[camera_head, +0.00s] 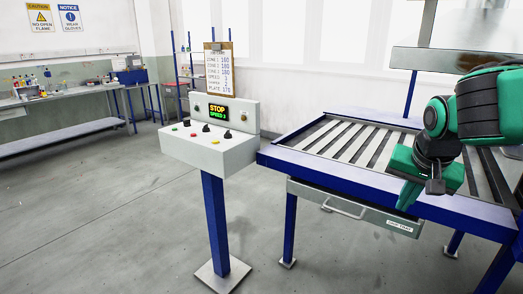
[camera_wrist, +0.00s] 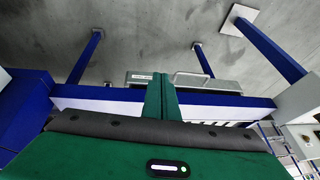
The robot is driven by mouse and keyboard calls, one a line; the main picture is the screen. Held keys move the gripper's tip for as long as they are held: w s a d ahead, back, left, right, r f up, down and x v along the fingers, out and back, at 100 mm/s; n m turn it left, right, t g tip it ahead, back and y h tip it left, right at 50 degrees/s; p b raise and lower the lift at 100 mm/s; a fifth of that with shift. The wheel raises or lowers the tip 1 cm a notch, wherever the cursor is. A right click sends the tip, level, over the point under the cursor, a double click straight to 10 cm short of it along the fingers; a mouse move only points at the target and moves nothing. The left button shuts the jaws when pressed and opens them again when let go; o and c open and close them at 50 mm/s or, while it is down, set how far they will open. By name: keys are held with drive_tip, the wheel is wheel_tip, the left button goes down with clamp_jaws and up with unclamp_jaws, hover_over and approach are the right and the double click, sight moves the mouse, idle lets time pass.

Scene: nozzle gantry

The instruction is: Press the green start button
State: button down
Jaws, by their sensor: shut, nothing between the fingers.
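The control box (camera_head: 205,152) is a white console on a blue post, left of the slatted table. A small green button (camera_head: 173,129) is at the left end of its sloping top. A red button (camera_head: 193,135) and a yellow button (camera_head: 215,142) sit to its right, with black knobs behind. The display (camera_head: 217,109) reads STOP, SPEED 3. My gripper (camera_head: 406,197) is green, over the right part of the table and well apart from the console. Its fingers are together and empty in the wrist view (camera_wrist: 160,97). The green button cannot be made out there.
The slatted table (camera_head: 275,155) has a blue frame and a drawer (camera_head: 350,212) with a handle at its front. A clipboard (camera_head: 218,70) stands above the console. A workbench (camera_head: 65,138) is far left. The grey floor in front is clear.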

drive_tip(key=w+a+r+t+y, duration=0.1)
drive_tip(key=w+a+r, duration=0.2)
drive_tip(key=a, duration=0.6)
drive_tip(key=w+a+r+t+y, duration=0.1)
drive_tip(key=w+a+r, duration=0.2)
drive_tip(key=a, duration=0.7)
drive_tip(key=w+a+r+t+y, duration=0.1)
drive_tip(key=w+a+r+t, duration=0.1)
drive_tip(key=a, duration=0.8)
drive_tip(key=w+r, duration=0.1)
drive_tip(key=w, duration=0.1)
drive_tip(key=shift+w+y, duration=0.4)
drive_tip(key=shift+a, duration=0.1)
